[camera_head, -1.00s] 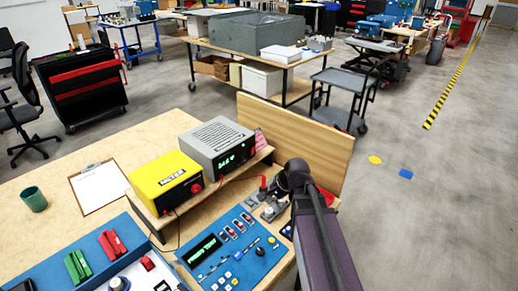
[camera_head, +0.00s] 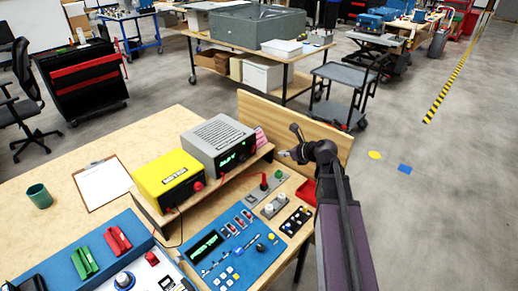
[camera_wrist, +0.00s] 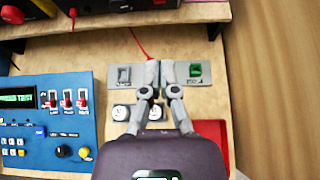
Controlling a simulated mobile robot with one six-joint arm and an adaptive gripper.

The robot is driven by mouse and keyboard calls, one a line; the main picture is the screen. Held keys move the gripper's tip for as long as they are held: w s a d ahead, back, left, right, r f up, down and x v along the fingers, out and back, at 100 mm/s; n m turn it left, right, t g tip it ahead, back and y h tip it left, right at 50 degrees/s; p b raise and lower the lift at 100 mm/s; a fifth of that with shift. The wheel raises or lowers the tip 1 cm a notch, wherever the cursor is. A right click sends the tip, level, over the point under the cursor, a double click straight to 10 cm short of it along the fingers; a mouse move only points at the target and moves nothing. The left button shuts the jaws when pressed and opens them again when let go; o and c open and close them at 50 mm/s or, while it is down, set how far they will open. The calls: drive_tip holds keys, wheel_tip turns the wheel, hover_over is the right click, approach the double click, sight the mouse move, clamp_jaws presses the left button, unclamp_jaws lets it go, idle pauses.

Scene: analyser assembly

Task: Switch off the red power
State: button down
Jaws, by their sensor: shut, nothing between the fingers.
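A small grey plate (camera_head: 252,193) on the bench carries an upright red part (camera_head: 263,181) and a green switch (camera_head: 278,176). In the wrist view the plate shows a grey switch (camera_wrist: 124,75) at left and the green switch (camera_wrist: 196,70) at right; my fingers cover its middle, where a red cable (camera_wrist: 139,43) leads in. Labels are too small to read. My gripper (camera_head: 281,153) is shut and empty, raised above the plate's far side. In the wrist view its fingertips (camera_wrist: 160,63) lie over the plate's middle; contact is not visible.
A grey instrument (camera_head: 218,141) with a lit display and a yellow meter (camera_head: 168,179) stand on a shelf at left. A blue panel (camera_head: 233,250) with several switches lies in front. A wooden board (camera_head: 290,125) stands behind, and a red tray (camera_wrist: 213,130) is at right.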

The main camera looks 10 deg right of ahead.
drive_tip(key=shift+w+f, duration=0.1)
idle(0.3)
drive_tip(key=b, duration=0.5)
approach(254, 149)
drive_tip(key=x, duration=0.6)
drive_tip(key=shift+s+d+f, duration=0.15)
drive_tip(key=shift+s+f, duration=0.1)
drive_tip(key=shift+f, duration=0.1)
drive_tip(key=shift+w+a+r+p, duration=0.1)
drive_tip(key=shift+w+a+p, duration=0.2)
drive_tip(key=shift+w+a, duration=0.15)
